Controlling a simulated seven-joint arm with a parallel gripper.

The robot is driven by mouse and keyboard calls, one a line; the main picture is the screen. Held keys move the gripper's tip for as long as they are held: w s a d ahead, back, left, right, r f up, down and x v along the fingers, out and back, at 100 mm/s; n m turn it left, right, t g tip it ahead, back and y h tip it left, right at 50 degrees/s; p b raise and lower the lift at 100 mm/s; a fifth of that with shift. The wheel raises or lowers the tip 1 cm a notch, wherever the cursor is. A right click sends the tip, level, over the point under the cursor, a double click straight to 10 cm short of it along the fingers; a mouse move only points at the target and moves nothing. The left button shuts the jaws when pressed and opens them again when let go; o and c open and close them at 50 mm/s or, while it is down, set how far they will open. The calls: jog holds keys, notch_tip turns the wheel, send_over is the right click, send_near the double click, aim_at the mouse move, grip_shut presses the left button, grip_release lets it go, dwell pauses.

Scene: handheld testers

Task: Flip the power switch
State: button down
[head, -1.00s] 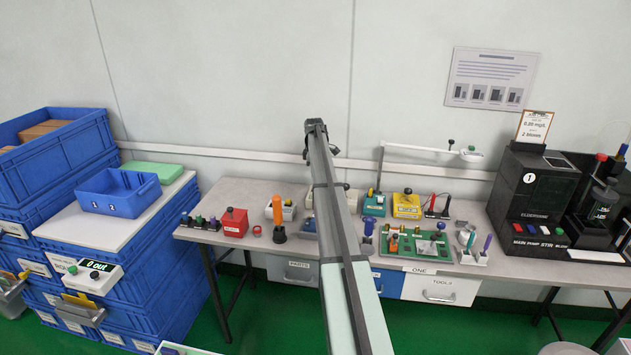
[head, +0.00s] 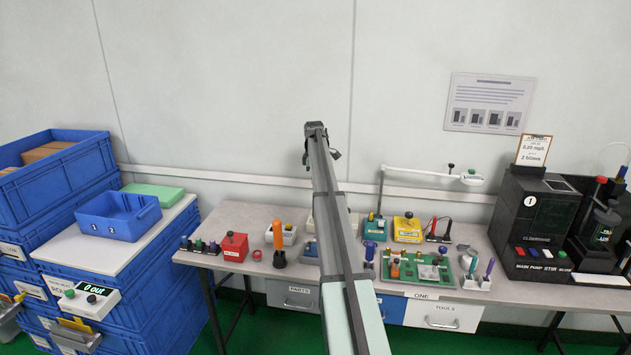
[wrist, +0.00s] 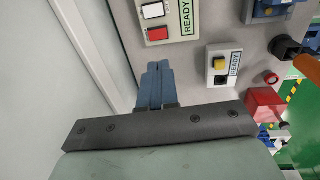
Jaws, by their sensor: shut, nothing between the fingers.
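No part is plainly labelled as the power switch; switch-like parts show in several places. In the wrist view, my gripper (wrist: 154,88) has its two blue-grey fingers together, empty, over the bench near the wall. Right of the fingertips is a small white box (wrist: 211,56) marked READY, with a yellow button and a dark part. Above it is a larger pale box (wrist: 186,18) marked READY, with a white and a red rocker. In the head view, a black machine (head: 530,215) at the right has a row of coloured switches (head: 541,252) labelled MAIN, PUMP, STIR.
The bench (head: 228,220) is crowded: a red box (head: 235,246), an orange-handled tool (head: 278,243), a yellow box (head: 407,229) and a green board (head: 415,268). A white lamp arm (head: 425,171) reaches over the back. Blue crates (head: 165,275) stand at the left.

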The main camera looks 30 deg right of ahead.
jog(key=shift+w+d+r, duration=0.15)
jog(key=shift+w+d, duration=0.25)
jog(key=shift+w, duration=0.2)
jog(key=f, duration=0.9)
jog(key=w+d+f, duration=0.1)
jog(key=f, duration=0.4)
jog(key=shift+w+d, duration=0.1)
jog(key=shift+w+d+f, duration=0.1)
jog(key=shift+f, duration=0.2)
